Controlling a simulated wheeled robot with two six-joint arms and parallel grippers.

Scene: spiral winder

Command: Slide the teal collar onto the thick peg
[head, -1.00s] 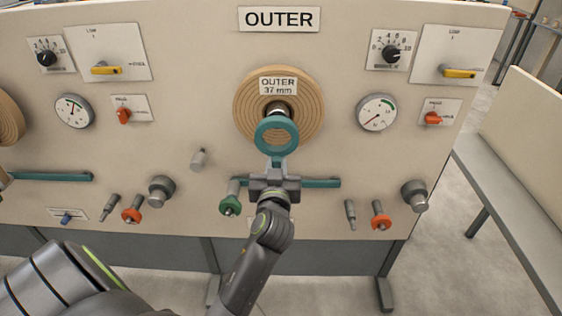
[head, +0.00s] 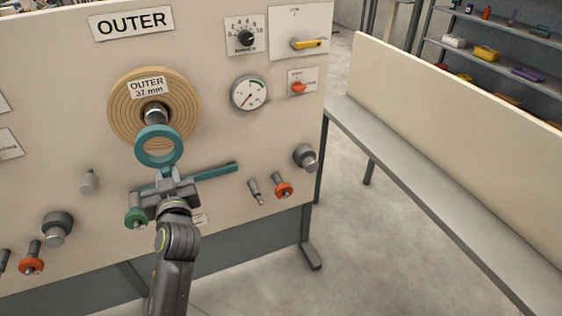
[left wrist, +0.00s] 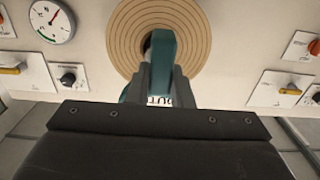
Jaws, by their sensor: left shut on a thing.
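The teal collar (head: 158,158) is a ring with a short tab. My left gripper (head: 168,180) is shut on it from below. In the left wrist view, the collar (left wrist: 161,55) sits between the fingers (left wrist: 160,80) and hides much of what is behind it. The thick peg (head: 155,113) is a dark metal stub at the centre of the wooden spiral disc (head: 186,108), under the label "OUTER 37 mm". In the head view the collar's ring lies just below the peg's end and looks apart from it; the depth gap cannot be told. My right gripper is not in view.
The upright panel carries a gauge (head: 250,93), a dial (head: 244,38), a yellow lever (head: 305,44) and an orange switch (head: 299,87). A teal bar (head: 215,171), a green-collared peg (head: 136,210) and other stubs project near the gripper. A bench (head: 430,190) stands at the right.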

